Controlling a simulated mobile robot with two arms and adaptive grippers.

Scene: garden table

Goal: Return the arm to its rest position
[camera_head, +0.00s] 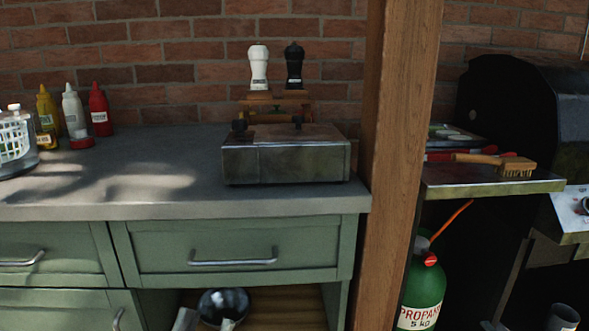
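At the bottom edge of the head view, two pale grey fingertips of my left gripper (207,322) show in front of the open compartment under the counter. They stand apart, with a gap between them. The rest of this gripper and its arm are cut off by the frame. A dark shiny bowl (223,301) sits in the compartment just behind the fingertips. I cannot tell whether they touch it. My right gripper is not in view.
The counter (190,207) has free room at its front left. It bears a metal box stove (287,162), sauce bottles (73,110) and a white basket (14,142). A wooden post (392,150) separates it from the grill side shelf (490,185). A green propane bottle (424,285) stands below.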

